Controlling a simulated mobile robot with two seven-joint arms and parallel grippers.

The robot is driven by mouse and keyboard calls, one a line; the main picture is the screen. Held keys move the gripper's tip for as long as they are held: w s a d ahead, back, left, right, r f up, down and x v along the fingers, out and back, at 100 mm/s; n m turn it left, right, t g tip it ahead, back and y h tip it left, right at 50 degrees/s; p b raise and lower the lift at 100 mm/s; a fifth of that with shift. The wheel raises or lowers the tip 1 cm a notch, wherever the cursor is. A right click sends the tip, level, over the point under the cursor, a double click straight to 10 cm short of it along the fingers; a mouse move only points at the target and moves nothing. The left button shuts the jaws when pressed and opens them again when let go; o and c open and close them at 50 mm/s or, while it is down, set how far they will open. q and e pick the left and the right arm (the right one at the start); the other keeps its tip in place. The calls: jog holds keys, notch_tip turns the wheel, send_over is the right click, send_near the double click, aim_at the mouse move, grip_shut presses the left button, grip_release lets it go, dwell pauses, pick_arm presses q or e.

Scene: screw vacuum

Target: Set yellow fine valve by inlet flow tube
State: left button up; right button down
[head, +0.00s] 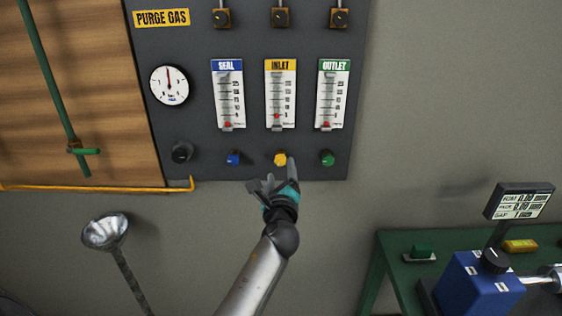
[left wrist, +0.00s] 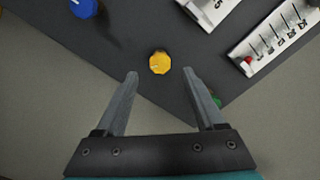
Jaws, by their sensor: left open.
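The yellow fine valve knob (head: 280,158) sits on the dark purge gas panel under the inlet flow tube (head: 280,95). The inlet tube has a yellow label, and its red float (head: 277,116) is near the bottom of the scale. My left gripper (head: 278,172) is just below the yellow knob, with its fingers toward the panel. In the left wrist view the open gripper (left wrist: 160,74) has the yellow knob (left wrist: 159,63) between and just beyond its fingertips, apart from both. A white mark shows on the knob. My right gripper is not in view.
A blue knob (head: 233,158) and a green knob (head: 327,158) flank the yellow one, with a black knob (head: 182,152) farther left. A round gauge (head: 170,85) is at upper left. A green table (head: 393,257) with a blue device (head: 480,285) stands lower right.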

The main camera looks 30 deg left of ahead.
aim_at(281, 162)
pick_arm(q)
jog(key=shift+b+x, duration=0.5)
jog(key=shift+x, duration=2.75)
jog(key=shift+c, duration=0.2)
grip_shut()
